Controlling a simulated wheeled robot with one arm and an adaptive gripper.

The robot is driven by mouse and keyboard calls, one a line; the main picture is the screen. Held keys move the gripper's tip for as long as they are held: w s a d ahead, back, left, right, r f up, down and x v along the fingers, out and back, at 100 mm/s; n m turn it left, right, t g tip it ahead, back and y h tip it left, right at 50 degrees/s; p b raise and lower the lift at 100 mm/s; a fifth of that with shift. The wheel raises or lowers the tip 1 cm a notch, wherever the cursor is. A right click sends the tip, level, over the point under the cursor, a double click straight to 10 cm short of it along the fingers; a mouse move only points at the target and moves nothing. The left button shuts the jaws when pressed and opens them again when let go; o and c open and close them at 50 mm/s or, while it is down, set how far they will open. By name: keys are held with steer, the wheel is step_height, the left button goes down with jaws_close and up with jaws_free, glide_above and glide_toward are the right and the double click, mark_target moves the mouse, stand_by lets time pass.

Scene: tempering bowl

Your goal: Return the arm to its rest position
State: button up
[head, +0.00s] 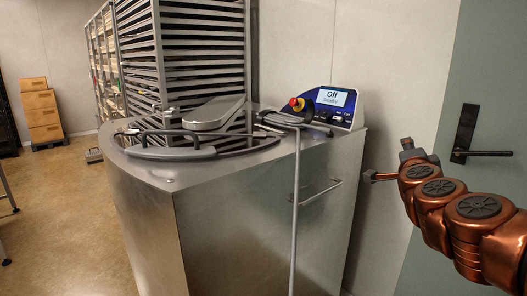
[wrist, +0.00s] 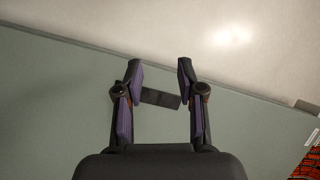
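My arm reaches in from the right edge of the head view, its copper-coloured links stretching toward the middle. My gripper (head: 372,177) is at its end, in front of the wall between the steel machine and the green door. In the wrist view my gripper (wrist: 158,68) is open, its two dark fingers with purplish pads apart. Nothing is held between them. A dark bar shows behind the fingers, with the green door surface beyond; I cannot tell for sure what the bar is.
The steel tempering machine (head: 255,215) stands left of my arm, with a control panel (head: 335,98) reading "Off" and a red stop button (head: 297,103). The green door (head: 495,90) with a black handle (head: 484,153) is close behind my arm. Racks and boxes (head: 40,112) stand farther back.

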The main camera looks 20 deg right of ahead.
steer(key=w+a+f+n+t+y, duration=0.1)
steer(key=w+a+f+n+y, duration=0.15)
steer(key=a, duration=0.35)
steer(key=w+a+f+n+y, duration=0.1)
steer(key=w+a+n+y, duration=0.1)
steer(key=a+n+y, duration=0.35)
steer(key=w+a+f+n+t+y, duration=0.1)
steer(key=w+a+f, duration=0.15)
steer(key=a, duration=0.55)
steer(key=s+a+f+n+g+y, duration=0.3)
steer(key=a+f+n, duration=0.15)
steer(key=a, duration=0.35)
steer(key=s+a+f+n+g+y, duration=0.2)
steer(key=a+f+n+g+y, duration=0.1)
steer(key=a+f, duration=0.35)
steer(key=s+a+f+n+g, duration=0.3)
steer(key=s+a+f+g, duration=0.25)
steer(key=s+f, duration=0.4)
steer(key=s+d+f+n+g+h, duration=0.15)
steer(key=s+g, duration=0.25)
steer(key=s, duration=0.6)
steer(key=s+d+f+n+g+h, duration=0.1)
steer(key=s+d+g+h, duration=0.15)
steer(key=s, duration=0.75)
steer(key=s+p+v, duration=0.1)
steer(key=p+v, duration=1.3)
steer(key=v, duration=0.1)
steer(key=shift+s+r+t+y, duration=0.2)
steer(key=shift+s+t+y, duration=0.1)
steer(key=shift+y, duration=0.1)
